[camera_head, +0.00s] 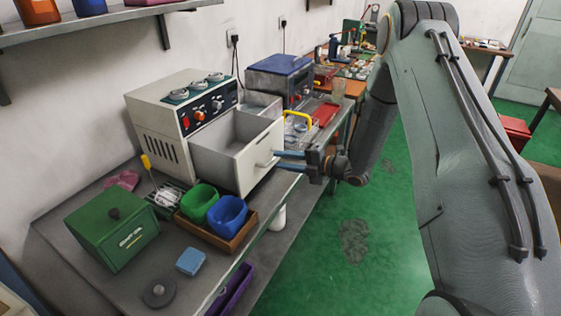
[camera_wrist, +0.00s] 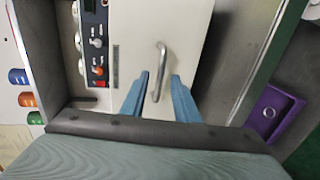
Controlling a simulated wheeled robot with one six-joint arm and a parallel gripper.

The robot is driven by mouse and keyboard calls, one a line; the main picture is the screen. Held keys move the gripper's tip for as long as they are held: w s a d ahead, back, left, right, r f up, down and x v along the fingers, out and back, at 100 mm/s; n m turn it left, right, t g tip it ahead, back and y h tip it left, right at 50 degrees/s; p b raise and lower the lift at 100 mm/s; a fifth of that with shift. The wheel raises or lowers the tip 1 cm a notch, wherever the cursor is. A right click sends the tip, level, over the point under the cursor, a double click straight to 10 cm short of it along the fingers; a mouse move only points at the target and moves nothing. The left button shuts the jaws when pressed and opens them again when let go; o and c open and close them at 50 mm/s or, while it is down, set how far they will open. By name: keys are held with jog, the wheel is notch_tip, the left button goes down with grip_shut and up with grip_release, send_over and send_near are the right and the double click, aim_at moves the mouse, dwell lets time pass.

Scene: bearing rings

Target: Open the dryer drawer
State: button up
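The dryer (camera_head: 160,115) is a beige box with knobs and a red switch on its front, standing on the grey bench. Its drawer (camera_head: 222,140) is pulled out, and I see into its empty-looking inside. The drawer's front panel carries a metal bar handle (camera_head: 264,163). My gripper (camera_head: 276,160) is at the drawer front, its blue fingers pointing at the handle. In the wrist view the handle (camera_wrist: 161,62) lies between and just beyond the fingertips (camera_wrist: 162,76). The fingers are apart, with a visible gap on both sides of the handle.
Green and blue cups (camera_head: 228,214) sit in a brown tray (camera_head: 240,238) just below the drawer. A green box (camera_head: 110,232) and a light-blue block (camera_head: 191,261) are nearer on the bench. A blue-topped machine (camera_head: 280,78) stands behind. The green floor (camera_head: 330,260) to the right is clear.

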jog(key=b+v, duration=0.1)
jog(key=v, duration=0.5)
jog(key=shift+s+b, duration=0.15)
jog(key=shift+b, duration=0.25)
jog(key=shift+d, duration=0.15)
jog(key=s+d+r+m+h, duration=0.2)
jog(key=d+r+m+h, duration=0.45)
jog(key=m+h, duration=0.65)
jog(key=s+r+m+g, duration=0.1)
jog(key=s+m+g, duration=0.6)
jog(key=s+m, duration=0.9)
jog(key=s, duration=1)
jog(key=shift+s+r, duration=0.2)
jog(key=shift+r, duration=0.15)
